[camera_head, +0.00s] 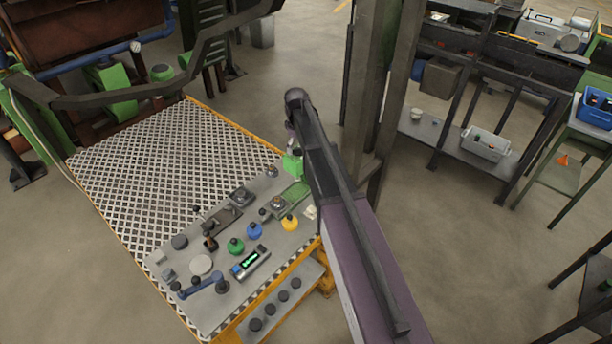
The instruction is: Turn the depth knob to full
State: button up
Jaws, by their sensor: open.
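The control panel (218,263) is a grey plate on a yellow-edged base, with many controls. Several black knobs (270,309) stand in a row on its lower front ledge. Two dark round knobs on square bases, one mid-panel (240,194) and one farther right (277,203), sit on the upper plate. No label is legible, so I cannot tell which is the depth knob or how any knob is turned. My arm reaches up from the bottom right, along the panel's right side.
Green (236,245), blue (254,230) and yellow (289,222) buttons, a lit display (250,262) and a blue-handled lever (203,284) crowd the panel. A green block (292,164) is beside my arm. A dark post (372,100) stands behind it.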

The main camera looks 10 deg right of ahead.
aim_at(298, 147)
jog(key=shift+m, duration=0.4)
jog(key=m, duration=0.8)
jog(key=shift+m, duration=0.3)
jog(key=m, duration=0.4)
jog(key=shift+m, duration=0.3)
jog(key=m, duration=0.4)
notch_tip(298, 147, up, 14)
jog(key=p, duration=1.4)
jog(key=s+f+n+b, duration=0.5)
jog(key=s+f+b, duration=0.6)
jog(key=s, duration=0.3)
jog(key=s+f+n+b, duration=0.5)
jog(key=s+f+b, duration=0.5)
jog(key=s, duration=0.5)
jog(key=shift+f+n+b, duration=0.3)
jog(key=shift+f+b, duration=0.05)
